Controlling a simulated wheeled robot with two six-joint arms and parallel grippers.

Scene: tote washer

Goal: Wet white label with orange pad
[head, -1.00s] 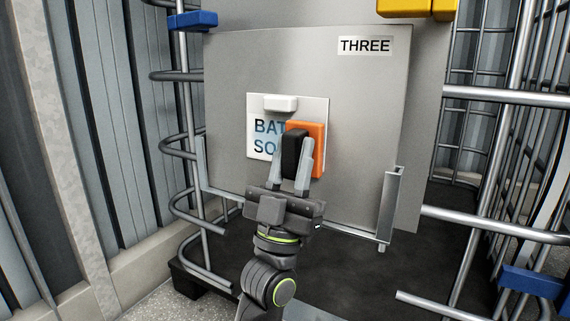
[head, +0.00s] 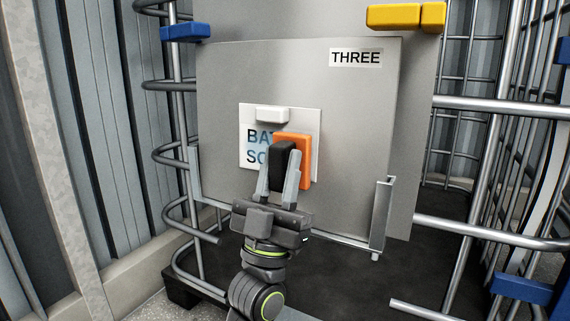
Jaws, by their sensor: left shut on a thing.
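The white label (head: 246,133) with dark blue lettering is on the grey panel marked THREE. The orange pad (head: 304,152) has a black grip (head: 282,163) and covers the right part of the label and its text. My left gripper (head: 279,170) is shut on the black grip. The pad is against or very close to the label face; I cannot tell whether it touches. A small white block (head: 272,115) sits at the label's top edge. My right gripper is not in view.
The grey panel (head: 300,80) stands in a metal bracket (head: 381,215). Tubular rails (head: 485,107) are on both sides. Blue blocks (head: 186,32) and yellow blocks (head: 393,16) are on the frame. Ribbed wall is at left.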

